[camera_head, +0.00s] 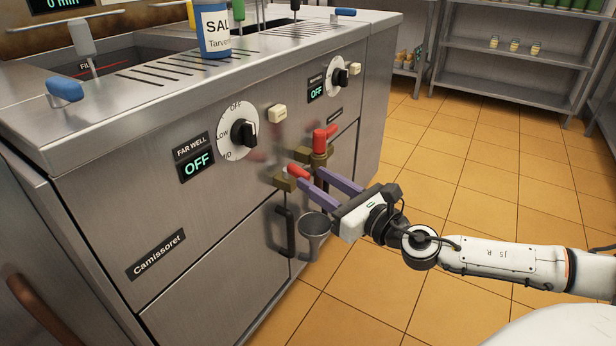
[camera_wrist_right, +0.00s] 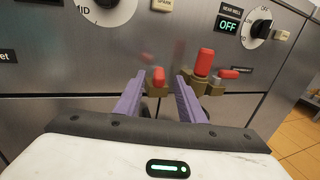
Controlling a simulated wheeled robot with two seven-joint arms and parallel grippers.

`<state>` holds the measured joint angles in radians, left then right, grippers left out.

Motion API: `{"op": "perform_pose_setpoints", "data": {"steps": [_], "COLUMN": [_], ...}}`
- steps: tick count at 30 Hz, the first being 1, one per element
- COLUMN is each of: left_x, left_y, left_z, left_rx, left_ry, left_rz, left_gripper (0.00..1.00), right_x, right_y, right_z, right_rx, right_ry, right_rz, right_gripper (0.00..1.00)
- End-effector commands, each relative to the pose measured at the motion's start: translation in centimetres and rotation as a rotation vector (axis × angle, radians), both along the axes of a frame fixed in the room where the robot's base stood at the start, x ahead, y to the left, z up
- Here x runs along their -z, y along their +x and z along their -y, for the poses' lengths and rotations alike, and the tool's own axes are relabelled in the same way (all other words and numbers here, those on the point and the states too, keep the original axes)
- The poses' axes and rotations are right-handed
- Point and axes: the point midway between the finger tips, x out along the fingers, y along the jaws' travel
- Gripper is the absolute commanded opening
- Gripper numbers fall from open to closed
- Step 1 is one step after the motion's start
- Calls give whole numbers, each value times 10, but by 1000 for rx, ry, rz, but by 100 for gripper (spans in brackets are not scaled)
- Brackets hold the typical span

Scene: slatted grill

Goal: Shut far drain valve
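Two brass drain valves with red handles stick out of the steel front. The left valve (camera_head: 287,183), on the FAR WELL side, has its red handle (camera_head: 298,171) lying slanted, pointing outward. It also shows in the right wrist view (camera_wrist_right: 158,77), between the finger tips. The right valve (camera_head: 320,157) has its red handle upright and shows in the right wrist view (camera_wrist_right: 204,64). My right gripper (camera_head: 312,184) is open, its purple fingers spread on both sides of the left valve's handle. I cannot tell whether they touch it. My left gripper is out of view.
The FAR WELL display (camera_head: 198,163) reads OFF beside a dial (camera_head: 239,134). A salt container (camera_head: 214,30) stands on top. Tiled floor (camera_head: 440,150) is clear at right.

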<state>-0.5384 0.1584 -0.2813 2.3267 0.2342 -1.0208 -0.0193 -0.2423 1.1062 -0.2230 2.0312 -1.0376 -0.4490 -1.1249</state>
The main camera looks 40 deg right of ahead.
Motion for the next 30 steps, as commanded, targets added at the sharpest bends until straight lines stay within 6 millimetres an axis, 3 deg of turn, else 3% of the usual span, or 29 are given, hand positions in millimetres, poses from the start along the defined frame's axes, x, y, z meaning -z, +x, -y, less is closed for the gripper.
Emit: {"op": "perform_pose_setpoints", "data": {"steps": [9,22,28,30], "left_x": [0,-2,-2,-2], "left_y": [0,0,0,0], "left_z": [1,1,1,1], "left_rx": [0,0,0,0], "left_ry": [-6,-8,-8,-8], "left_rz": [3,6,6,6], "left_gripper": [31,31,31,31], "right_x": [-1,0,0,0], "right_y": [28,34,33,33], "right_z": [-3,-4,-4,-4], "right_rx": [0,-1,-1,-1], "right_ry": [1,1,1,1], "right_rz": [2,0,0,0], "right_gripper": [36,36,4,0]}}
